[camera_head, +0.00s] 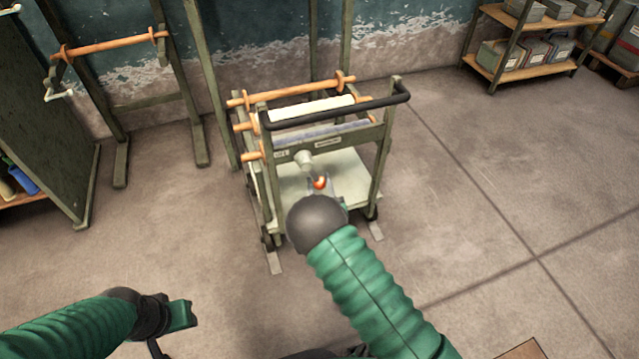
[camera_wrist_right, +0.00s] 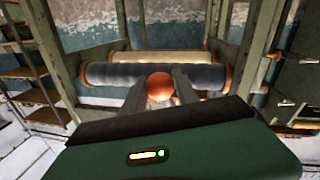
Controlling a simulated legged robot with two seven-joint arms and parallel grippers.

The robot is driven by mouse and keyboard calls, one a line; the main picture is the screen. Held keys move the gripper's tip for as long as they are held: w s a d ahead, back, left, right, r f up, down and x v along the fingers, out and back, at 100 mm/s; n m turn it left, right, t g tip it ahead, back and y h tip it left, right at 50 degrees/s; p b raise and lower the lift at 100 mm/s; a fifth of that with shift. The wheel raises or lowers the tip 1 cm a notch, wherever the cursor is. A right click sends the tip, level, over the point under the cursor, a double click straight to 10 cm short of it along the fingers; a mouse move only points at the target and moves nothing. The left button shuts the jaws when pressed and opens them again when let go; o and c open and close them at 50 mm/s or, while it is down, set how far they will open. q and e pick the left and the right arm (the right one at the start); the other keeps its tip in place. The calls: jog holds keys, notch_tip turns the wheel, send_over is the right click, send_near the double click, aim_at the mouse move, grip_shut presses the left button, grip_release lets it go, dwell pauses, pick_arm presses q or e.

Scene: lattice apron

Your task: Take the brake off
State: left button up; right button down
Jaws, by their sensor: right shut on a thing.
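A green-grey cart (camera_head: 378,178) stands ahead of me, with a black push handle (camera_head: 345,108) on top. A small orange ball knob (camera_head: 321,183) shows at its near side, in front of the pale lower shelf. My right gripper is at this knob, and its fingers (camera_wrist_right: 158,84) are shut on it; the orange ball (camera_wrist_right: 159,87) sits between them in the right wrist view. My right wrist hides the cart parts below the knob. My left gripper (camera_head: 184,314) is low at the left, away from the cart; its fingers do not show clearly.
The cart carries a cream roll (camera_head: 312,108) and a dark blue-grey roll (camera_wrist_right: 130,76). A rack with an orange bar (camera_head: 110,46) stands at the left. A shelf (camera_head: 530,72) with grey boxes is at the back right. The floor right of the cart is clear.

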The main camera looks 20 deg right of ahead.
jog(key=shift+a+f, duration=0.1)
dwell(0.7)
jog(key=a+m+g+y+p, duration=0.1)
jog(key=a+m+p, duration=0.3)
jog(key=a+m, duration=0.3)
jog(key=shift+s+a+m+p, duration=0.15)
jog(key=shift+a+m+p, duration=0.2)
jog(key=shift+m, duration=0.35)
dwell(0.3)
jog(key=c, duration=0.9)
grip_release()
jog(key=shift+c, duration=0.2)
jog(key=shift+r, duration=0.2)
